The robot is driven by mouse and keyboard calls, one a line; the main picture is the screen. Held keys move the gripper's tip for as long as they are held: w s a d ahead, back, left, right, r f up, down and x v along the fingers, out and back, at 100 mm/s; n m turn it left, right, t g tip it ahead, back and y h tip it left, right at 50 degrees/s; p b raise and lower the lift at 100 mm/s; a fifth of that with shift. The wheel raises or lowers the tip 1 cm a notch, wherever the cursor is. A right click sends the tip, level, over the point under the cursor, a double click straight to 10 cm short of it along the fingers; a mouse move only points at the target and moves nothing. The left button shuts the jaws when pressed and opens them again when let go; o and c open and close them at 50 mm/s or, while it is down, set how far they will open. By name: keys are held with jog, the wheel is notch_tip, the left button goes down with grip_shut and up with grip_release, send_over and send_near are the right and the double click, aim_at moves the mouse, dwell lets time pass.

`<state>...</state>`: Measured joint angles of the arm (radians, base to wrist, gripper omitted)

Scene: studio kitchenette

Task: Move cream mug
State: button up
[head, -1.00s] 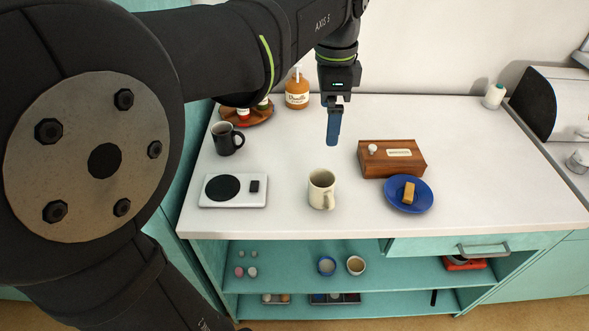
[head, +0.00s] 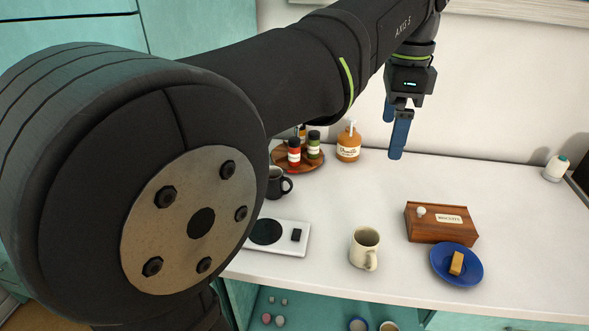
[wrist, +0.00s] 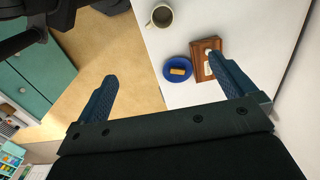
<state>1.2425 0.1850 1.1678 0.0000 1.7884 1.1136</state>
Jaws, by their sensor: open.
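The cream mug (head: 364,248) stands upright on the white counter in the head view, its handle toward the front. It also shows in the wrist view (wrist: 162,16) near the top edge, seen from above and looking empty. My gripper (head: 394,140) is open and empty. It hangs above the back of the counter, behind the mug and apart from it. Its two blue fingers show spread apart in the wrist view (wrist: 160,82).
Right of the mug are a wooden biscuit box (head: 441,223) and a blue plate (head: 457,264) with a yellow-brown block. Left are a white scale (head: 290,238) and a dark mug (head: 277,183). An orange-brown bottle (head: 348,146) and a spice tray (head: 300,163) stand behind.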

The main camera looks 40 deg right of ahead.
aim_at(366, 254)
jog(key=shift+f, duration=0.15)
jog(key=c, duration=1.4)
jog(key=w+f, duration=0.1)
jog(key=f, duration=0.1)
jog(key=w+a+f, duration=0.1)
jog(key=f, duration=0.2)
jog(key=w+f, duration=0.1)
jog(key=f, duration=0.1)
jog(key=shift+a+f, duration=0.2)
jog(key=shift+f, duration=0.2)
grip_shut()
jog(key=shift+n, duration=0.4)
jog(key=w+a+f, duration=0.1)
jog(key=f, duration=0.6)
jog(key=a+f, duration=0.2)
jog(key=f, duration=0.6)
jog(key=w+a+f, duration=0.1)
jog(key=a+f, duration=0.1)
jog(key=f, duration=0.6)
jog(key=shift+w, duration=0.3)
jog(key=shift+s+d+r, duration=0.1)
jog(key=shift+s+d, duration=0.9)
jog(key=shift+d, duration=0.25)
jog(key=shift+s+d, duration=0.25)
jog(key=shift+d, duration=0.05)
